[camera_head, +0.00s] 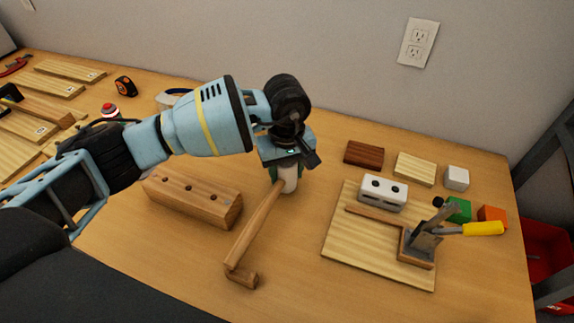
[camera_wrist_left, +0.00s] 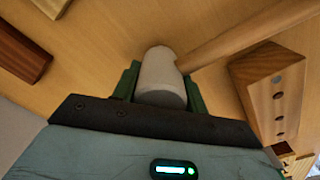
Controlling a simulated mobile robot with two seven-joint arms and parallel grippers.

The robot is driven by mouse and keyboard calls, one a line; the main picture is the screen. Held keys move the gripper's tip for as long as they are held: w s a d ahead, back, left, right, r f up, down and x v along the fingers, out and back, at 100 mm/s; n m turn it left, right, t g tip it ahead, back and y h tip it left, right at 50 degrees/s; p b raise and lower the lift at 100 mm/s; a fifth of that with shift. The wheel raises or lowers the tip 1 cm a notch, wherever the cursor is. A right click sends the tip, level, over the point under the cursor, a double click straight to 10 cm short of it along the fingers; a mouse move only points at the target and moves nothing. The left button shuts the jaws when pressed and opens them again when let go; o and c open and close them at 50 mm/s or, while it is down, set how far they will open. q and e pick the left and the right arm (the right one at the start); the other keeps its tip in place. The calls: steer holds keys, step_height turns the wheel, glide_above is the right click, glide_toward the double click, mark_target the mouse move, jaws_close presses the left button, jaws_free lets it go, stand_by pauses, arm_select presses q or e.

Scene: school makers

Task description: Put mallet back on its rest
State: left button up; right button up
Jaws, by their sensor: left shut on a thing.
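The mallet has a pale grey cylindrical head (camera_wrist_left: 161,78) and a long wooden handle (camera_head: 252,232). My left gripper (camera_wrist_left: 160,90) is shut on the mallet's head, with a green finger on each side of it. In the head view the left gripper (camera_head: 288,168) hides part of the head, and the handle slants down toward the front left. A small wooden piece (camera_head: 243,279) shows at the handle's far end; I cannot tell if it is part of the mallet or a rest. A wooden block with several dark holes (camera_head: 190,197) lies left of the handle. My right gripper is not in view.
Planks and a tape measure (camera_head: 125,86) lie at left.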

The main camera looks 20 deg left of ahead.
arm_select(q)
steer(key=shift+f, duration=0.3)
steer(key=o, duration=1.4)
steer(key=shift+o, duration=0.2)
steer(key=shift+r, duration=3.9)
steer(key=shift+s+f, duration=0.1)
steer(key=shift+s, duration=0.05)
